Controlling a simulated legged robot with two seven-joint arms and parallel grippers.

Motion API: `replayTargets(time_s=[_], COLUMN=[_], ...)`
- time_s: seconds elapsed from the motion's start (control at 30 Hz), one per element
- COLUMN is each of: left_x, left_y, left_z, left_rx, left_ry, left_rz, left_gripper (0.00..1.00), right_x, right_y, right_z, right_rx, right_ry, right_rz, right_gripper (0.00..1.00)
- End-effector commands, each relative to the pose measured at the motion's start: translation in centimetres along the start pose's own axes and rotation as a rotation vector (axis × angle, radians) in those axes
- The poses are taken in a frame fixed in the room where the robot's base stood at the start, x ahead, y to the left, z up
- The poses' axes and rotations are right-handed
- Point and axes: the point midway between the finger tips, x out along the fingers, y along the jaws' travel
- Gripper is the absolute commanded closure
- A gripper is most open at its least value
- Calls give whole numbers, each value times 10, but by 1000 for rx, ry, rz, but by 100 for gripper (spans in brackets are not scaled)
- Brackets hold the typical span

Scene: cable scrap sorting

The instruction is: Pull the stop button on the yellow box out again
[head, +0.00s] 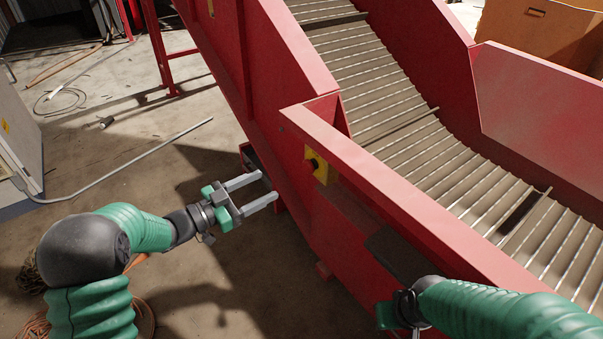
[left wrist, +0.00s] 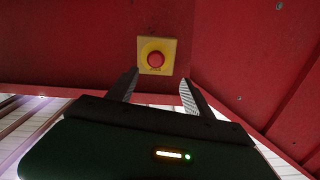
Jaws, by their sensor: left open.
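The yellow box (head: 317,165) is fixed to the red side wall of the conveyor, a little right of the middle in the head view. Its stop button (head: 311,163) shows there only as a dark, shaded shape. In the left wrist view the yellow box (left wrist: 156,56) faces me, with the round red stop button (left wrist: 156,60) in its middle. My left gripper (head: 269,188) is open and empty, left of the box and apart from it. Its two fingers (left wrist: 157,88) point toward the box, one to each side below the button. My right gripper (head: 388,318) is mostly hidden by its arm.
The red conveyor wall (head: 375,185) runs down to the right, with a slatted belt (head: 420,130) behind it. Dark flat pieces (head: 520,213) lie on the belt. A bent grey pipe (head: 120,167) stands out at the left. Concrete floor (head: 215,260) is open below my left gripper.

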Motion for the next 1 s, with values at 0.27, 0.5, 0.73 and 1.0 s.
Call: replayTargets(time_s=[0.27,0.5,0.73,1.0], left_x=[77,114,120,120], left_y=[5,2,3,2], left_z=[5,2,-1,-1], left_rx=[5,0,0,0], left_ry=[1,2,-1,-1], left_rz=[7,2,2,2], left_gripper=[40,40,40,64], right_x=[39,52,52,52], right_y=[1,0,0,1], right_z=[9,12,12,12], right_rx=[2,2,1,2], right_ry=[-1,-1,0,0], right_rz=[1,0,0,1], right_gripper=[100,100,100,100])
